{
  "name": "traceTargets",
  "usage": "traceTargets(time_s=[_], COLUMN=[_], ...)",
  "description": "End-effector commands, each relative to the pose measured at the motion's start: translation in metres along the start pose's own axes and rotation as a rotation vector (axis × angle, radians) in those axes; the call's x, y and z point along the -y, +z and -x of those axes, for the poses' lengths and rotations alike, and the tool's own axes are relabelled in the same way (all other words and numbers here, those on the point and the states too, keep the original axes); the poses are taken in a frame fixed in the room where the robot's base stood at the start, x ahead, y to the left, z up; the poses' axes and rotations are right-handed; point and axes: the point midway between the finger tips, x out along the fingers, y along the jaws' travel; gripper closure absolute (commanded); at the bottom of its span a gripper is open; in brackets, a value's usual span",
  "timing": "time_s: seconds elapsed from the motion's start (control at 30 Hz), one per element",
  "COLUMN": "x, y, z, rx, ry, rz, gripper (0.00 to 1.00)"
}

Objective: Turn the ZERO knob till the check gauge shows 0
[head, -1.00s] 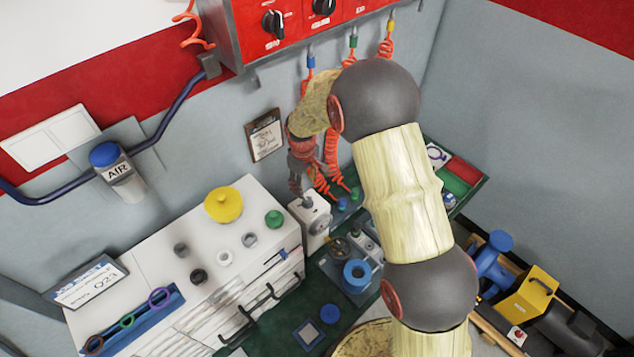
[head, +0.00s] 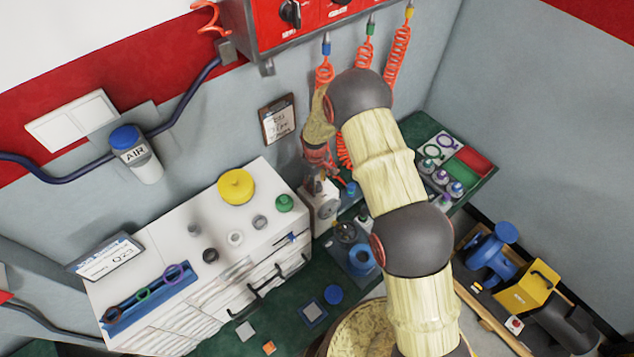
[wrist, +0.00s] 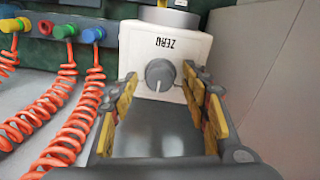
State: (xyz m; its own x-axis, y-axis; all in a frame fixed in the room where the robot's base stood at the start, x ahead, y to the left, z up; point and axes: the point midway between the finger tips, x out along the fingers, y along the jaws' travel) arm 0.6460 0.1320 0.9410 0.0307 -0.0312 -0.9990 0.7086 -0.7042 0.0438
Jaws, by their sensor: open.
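The ZERO knob (wrist: 160,75) is a round grey dial with a pale pointer line, on a white box (wrist: 143,52) marked ZERO, upside down in the wrist view. My gripper (wrist: 160,80) is open, its yellow-padded fingers on either side of the knob. I cannot tell whether they touch it. The check gauge shows only as a cut-off round part (wrist: 168,14) at the top of the wrist view. In the head view the white box (head: 327,208) with its dial is partly hidden below my gripper (head: 322,178); the reading is too small to tell.
Coiled orange hoses (wrist: 75,125) hang left of my gripper in the wrist view. A white drawer cabinet (head: 160,245) stands left of the box. A blue ring-shaped part (head: 361,258) is in front. A red panel (head: 290,15) hangs above.

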Motion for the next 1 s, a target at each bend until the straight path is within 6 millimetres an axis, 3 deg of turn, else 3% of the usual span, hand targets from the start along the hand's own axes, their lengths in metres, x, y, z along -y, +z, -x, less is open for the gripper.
traceTargets(time_s=[0.3,1.0], x=[-0.0002,0.0], y=[-0.0001,0.0], z=[-0.0022,-0.002], rx=[0.0,0.0], ry=[0.0,0.0], rz=[0.0,0.0], gripper=[0.54,0.94])
